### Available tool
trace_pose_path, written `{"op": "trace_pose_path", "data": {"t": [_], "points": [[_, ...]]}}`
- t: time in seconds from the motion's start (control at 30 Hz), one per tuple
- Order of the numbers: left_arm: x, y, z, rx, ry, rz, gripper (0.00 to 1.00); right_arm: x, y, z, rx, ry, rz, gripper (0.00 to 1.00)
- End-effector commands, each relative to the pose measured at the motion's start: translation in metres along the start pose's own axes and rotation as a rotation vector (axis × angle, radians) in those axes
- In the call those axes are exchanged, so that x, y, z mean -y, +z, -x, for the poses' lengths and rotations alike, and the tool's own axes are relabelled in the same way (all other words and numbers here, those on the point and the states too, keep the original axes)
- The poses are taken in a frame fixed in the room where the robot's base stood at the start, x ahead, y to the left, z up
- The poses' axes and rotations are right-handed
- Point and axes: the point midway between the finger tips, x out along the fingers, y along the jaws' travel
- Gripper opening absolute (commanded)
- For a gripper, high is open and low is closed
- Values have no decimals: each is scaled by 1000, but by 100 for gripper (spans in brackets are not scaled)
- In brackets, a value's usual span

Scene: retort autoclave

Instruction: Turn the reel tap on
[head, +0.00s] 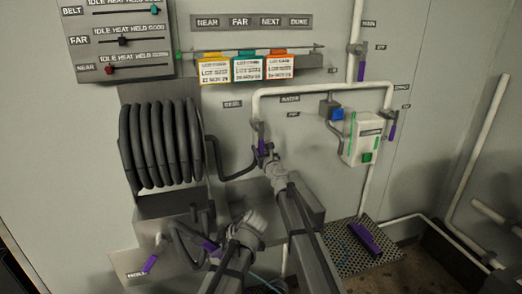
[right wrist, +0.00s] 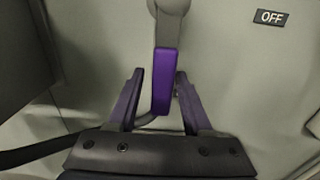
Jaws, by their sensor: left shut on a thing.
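The reel tap is a purple lever (head: 261,146) hanging down from the white pipe, right of the hose reel (head: 160,145). In the right wrist view the lever (right wrist: 163,75) hangs downward between the fingers of my right gripper (right wrist: 158,88), with gaps visible on both sides. My right gripper (head: 268,158) is open around the lever. My left gripper (head: 222,243) is shut on a purple-handled piece (head: 211,249) at the dark hose, low in front of the reel; its jaws are partly hidden.
An OFF plate (right wrist: 271,17) is on the wall beside the tap. A white control box (head: 362,138) and another purple lever (head: 392,131) are to the right. A perforated tray (head: 350,262) holds a purple object (head: 365,239). A purple lever (head: 150,264) is at lower left.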

Motion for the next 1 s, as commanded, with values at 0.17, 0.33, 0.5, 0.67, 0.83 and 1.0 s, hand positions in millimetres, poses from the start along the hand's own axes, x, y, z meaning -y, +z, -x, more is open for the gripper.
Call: {"op": "trace_pose_path", "data": {"t": [0.17,0.33,0.5,0.67,0.83,1.0], "points": [[0,0,0,0,1,0,0,1,0,0,0,-2,2,60],[0,0,0,0,1,0,0,1,0,0,0,-2,2,60],[0,0,0,0,1,0,0,1,0,9,0,-2,2,60],[0,0,0,0,1,0,0,1,0,30,0,-2,2,60],[0,0,0,0,1,0,0,0,0,63,0,-2,2,60],[0,0,0,0,1,0,0,0,0,98,0,-2,2,60]]}}
